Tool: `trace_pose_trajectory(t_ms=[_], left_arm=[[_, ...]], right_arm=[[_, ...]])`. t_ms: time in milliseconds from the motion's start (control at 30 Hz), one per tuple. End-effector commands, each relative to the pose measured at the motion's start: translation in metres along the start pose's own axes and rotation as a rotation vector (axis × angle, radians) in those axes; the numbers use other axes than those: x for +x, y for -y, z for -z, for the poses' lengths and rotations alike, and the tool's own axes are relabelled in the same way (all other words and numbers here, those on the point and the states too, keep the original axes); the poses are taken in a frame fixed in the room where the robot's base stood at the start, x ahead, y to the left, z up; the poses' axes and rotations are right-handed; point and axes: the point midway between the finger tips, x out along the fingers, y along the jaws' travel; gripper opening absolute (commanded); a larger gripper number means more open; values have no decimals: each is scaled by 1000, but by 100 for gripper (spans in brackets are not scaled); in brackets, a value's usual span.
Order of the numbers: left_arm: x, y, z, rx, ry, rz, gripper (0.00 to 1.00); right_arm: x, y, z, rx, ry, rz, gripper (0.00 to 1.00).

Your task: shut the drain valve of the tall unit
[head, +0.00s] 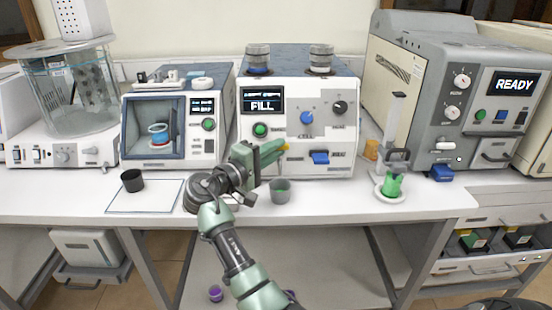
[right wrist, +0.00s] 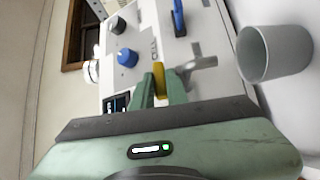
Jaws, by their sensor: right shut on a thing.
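The white unit (head: 345,145) with a dark display reading FILL stands mid-bench. A small yellow handle (right wrist: 159,78) projects from its front by a metal spout (right wrist: 202,63); I take it for the drain valve. My right gripper (right wrist: 160,88) is shut on this handle, a green finger on either side. In the head view the gripper (head: 279,150) is at the unit's lower front and hides the spout. My left gripper is not in view.
A grey cup (head: 280,195) stands below and in front of the unit; it is close in the wrist view (right wrist: 272,55). A blue lever (head: 320,157) is just right of the gripper.

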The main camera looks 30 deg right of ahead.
Motion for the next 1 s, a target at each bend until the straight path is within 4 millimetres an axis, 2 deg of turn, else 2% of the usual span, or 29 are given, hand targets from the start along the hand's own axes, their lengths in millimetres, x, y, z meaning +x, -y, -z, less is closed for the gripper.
trace_pose_trajectory(t_ms=[200,667,700,1000], left_arm=[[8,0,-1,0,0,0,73],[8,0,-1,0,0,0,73],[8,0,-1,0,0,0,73],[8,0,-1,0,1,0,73]], right_arm=[[0,2,1,-1,50,3,0],[0,1,0,-2,61,2,0],[0,1,0,-2,61,2,23],[0,0,1,-1,59,1,24]])
